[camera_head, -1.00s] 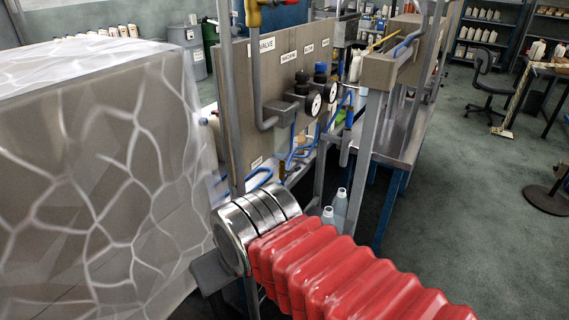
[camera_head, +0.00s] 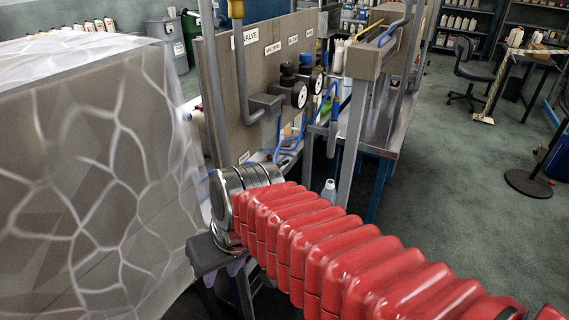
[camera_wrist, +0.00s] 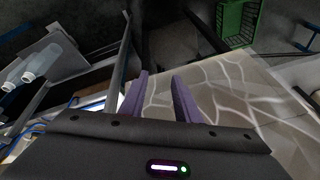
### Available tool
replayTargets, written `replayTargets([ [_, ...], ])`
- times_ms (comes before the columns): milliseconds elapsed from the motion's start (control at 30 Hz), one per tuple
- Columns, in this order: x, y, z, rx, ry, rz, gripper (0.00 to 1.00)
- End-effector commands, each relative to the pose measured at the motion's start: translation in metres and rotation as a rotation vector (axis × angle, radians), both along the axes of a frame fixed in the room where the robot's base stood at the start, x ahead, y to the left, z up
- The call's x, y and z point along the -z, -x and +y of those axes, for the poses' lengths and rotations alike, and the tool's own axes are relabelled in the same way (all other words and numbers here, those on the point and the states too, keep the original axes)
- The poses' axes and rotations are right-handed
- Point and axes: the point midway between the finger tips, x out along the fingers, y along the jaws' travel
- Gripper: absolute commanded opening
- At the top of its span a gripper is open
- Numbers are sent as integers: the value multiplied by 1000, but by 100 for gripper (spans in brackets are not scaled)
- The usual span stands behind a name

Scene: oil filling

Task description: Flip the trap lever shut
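I cannot make out the trap lever for sure in either view. The panel (camera_head: 232,98) with a VALVE label stands upright in the middle of the head view, with grey pipework and dark knobs with gauges (camera_head: 298,95). A yellow valve part (camera_head: 236,9) shows on the pipe at the top edge.
A large translucent-patterned block (camera_head: 95,180) fills the left, close to my gripper. A steel bench (camera_head: 400,130) and an upright post (camera_head: 352,140) stand right of the panel. Clear bottles (camera_wrist: 40,65) and a green crate (camera_wrist: 236,22) show in the wrist view.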

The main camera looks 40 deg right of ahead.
Motion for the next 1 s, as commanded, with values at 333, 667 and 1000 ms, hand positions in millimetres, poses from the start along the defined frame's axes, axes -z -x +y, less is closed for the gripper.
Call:
replayTargets([
  [333, 36, -16, -7, 184, -321, 196, 29],
  [667, 51, -47, -30, 368, -669, 246, 29],
  [1000, 59, -88, -89, 572, -1038, 147, 29],
])
